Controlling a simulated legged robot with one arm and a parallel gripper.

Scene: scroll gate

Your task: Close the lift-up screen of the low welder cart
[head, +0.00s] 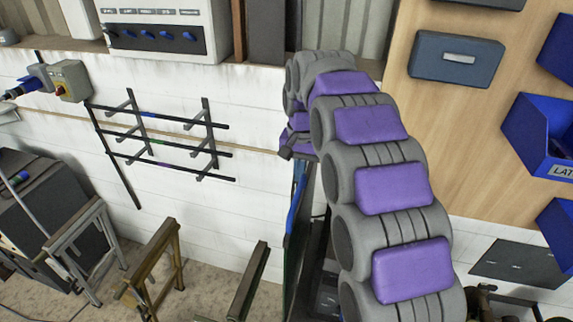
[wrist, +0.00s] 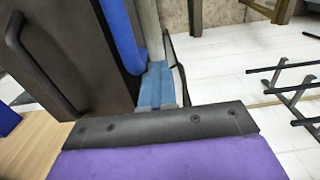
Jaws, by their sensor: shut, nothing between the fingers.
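The welder cart (head: 325,255) stands by the white wall, mostly hidden behind my grey and purple arm in the head view. A tall thin panel with a blue strip (head: 296,210) rises at its left side, seen nearly edge-on; I cannot tell whether it is the screen. In the wrist view, a dark brown panel with a bar handle (wrist: 38,65) fills the upper left, beside a blue strip (wrist: 122,35) and a light blue part (wrist: 155,88). My gripper (head: 288,152) is shut and empty near the panel's top; contact cannot be told.
A wall rack of black bars (head: 160,140) hangs left of my gripper. Metal trestles (head: 155,265) stand on the floor at lower left. A wooden board with blue bins (head: 540,135) is at right. A white control box (head: 165,30) is above.

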